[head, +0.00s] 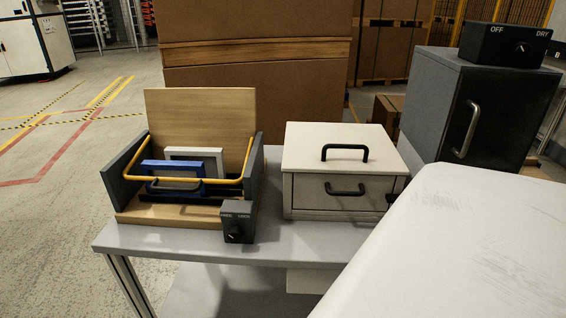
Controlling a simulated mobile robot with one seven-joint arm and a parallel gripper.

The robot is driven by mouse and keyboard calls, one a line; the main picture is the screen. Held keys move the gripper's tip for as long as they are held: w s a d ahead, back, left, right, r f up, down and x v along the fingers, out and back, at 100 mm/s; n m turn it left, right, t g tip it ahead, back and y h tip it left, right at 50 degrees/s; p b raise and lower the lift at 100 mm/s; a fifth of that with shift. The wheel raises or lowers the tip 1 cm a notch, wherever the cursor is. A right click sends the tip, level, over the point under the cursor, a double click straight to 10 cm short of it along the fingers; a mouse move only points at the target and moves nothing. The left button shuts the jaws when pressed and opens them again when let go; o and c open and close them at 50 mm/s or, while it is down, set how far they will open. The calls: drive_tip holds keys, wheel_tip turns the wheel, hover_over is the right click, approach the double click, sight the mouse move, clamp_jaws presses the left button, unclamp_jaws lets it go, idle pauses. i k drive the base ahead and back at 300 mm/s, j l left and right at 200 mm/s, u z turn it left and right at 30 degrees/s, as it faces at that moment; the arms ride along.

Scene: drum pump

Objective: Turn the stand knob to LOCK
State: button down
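The stand (168,214) is a wooden base with a tall wooden back and dark side walls, at the left of the grey table. A yellow bar (228,181) runs around its front. A blue frame (160,166) and a light grey frame (208,155) stand inside it, behind the bar. A small black box (238,210) sits at the stand's front right corner. It carries a round black stand knob (234,232) with white labels above, too small to read. I cannot tell the knob's setting. My gripper is not in view.
A white drawer box (304,201) with two black handles stands right of the stand on the grey table (265,254). Further right is a dark cabinet (429,102) with a black OFF/DRY knob box (490,40) on top. Large cardboard boxes (250,85) stand behind.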

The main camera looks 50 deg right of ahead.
sight(235, 235)
drive_tip(key=z, duration=1.1)
